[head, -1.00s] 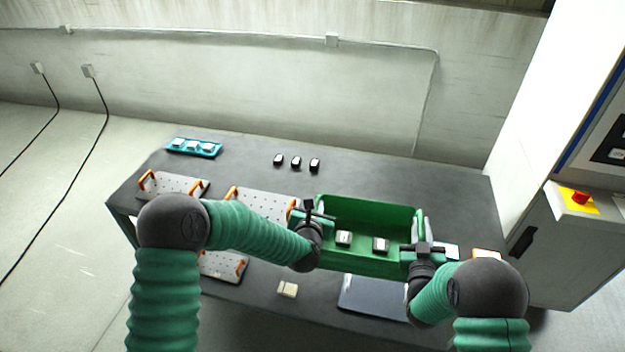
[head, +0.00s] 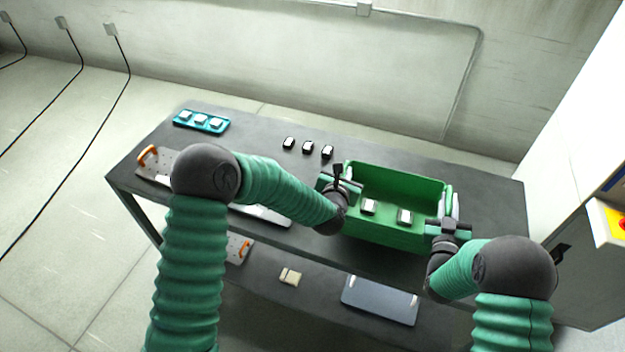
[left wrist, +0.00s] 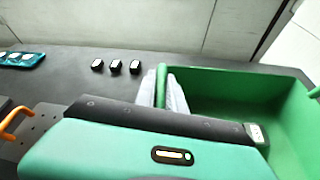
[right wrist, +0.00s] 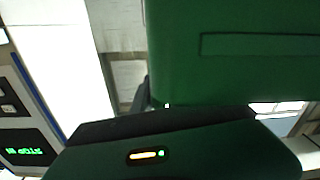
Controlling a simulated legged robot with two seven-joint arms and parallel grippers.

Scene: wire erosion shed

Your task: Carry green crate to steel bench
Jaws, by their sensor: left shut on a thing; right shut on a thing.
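The green crate (head: 400,185) is an open box with two small pale-topped dark blocks (head: 370,206) inside. My left gripper (head: 342,186) is shut on its left end wall. My right gripper (head: 448,218) is shut on its right end wall. The crate looks level, over the right part of a dark-topped bench (head: 265,140). I cannot tell whether its underside touches the top. The left wrist view shows its rim and inside (left wrist: 235,90); the right wrist view shows a green crate wall (right wrist: 230,75) close up.
Three small dark blocks (head: 308,147) and a blue tray of pale pieces (head: 202,121) stand on the bench. Perforated plates with orange handles (head: 148,156) lie at left. A lower shelf holds a grey tray (head: 380,300) and a beige block (head: 290,277). A white cabinet (head: 570,140) stands at right.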

